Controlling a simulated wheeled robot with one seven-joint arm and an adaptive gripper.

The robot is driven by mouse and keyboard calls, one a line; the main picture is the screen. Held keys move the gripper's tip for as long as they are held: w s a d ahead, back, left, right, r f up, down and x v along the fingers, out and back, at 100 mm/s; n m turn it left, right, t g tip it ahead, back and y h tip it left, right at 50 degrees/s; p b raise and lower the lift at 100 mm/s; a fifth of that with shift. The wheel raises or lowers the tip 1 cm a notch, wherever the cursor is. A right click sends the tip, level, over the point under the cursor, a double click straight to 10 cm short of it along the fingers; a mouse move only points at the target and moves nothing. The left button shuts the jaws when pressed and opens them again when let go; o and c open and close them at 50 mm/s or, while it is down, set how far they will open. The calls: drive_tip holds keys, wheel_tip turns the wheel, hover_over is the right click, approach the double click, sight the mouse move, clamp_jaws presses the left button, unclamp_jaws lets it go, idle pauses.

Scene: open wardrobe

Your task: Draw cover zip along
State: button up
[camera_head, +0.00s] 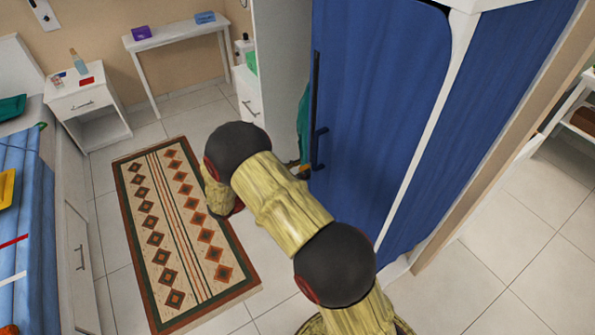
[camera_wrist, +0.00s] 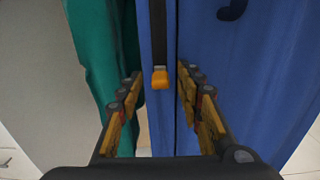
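The blue wardrobe cover (camera_head: 380,90) hangs on the front and side of the wardrobe; it fills much of the wrist view (camera_wrist: 255,70). A dark vertical zip strip (camera_head: 316,85) runs down its left edge; it also shows in the wrist view (camera_wrist: 158,35). An orange zip pull (camera_wrist: 160,78) sits at the strip's lower end. My gripper (camera_wrist: 160,88) is open, with one finger on each side of the pull and visible gaps to both. In the head view, my arm hides most of the gripper, and the pull cannot be made out clearly.
A teal cloth (camera_wrist: 88,55) hangs left of the zip, beside my left finger. A dark curved piece (camera_wrist: 232,9) is on the cover at the upper right. A patterned rug (camera_head: 170,215) lies on the tiled floor. A bed (camera_head: 35,225) and a nightstand (camera_head: 85,100) stand left.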

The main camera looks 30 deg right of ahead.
drive_tip(key=shift+c, duration=0.8)
drive_tip(key=c, duration=0.8)
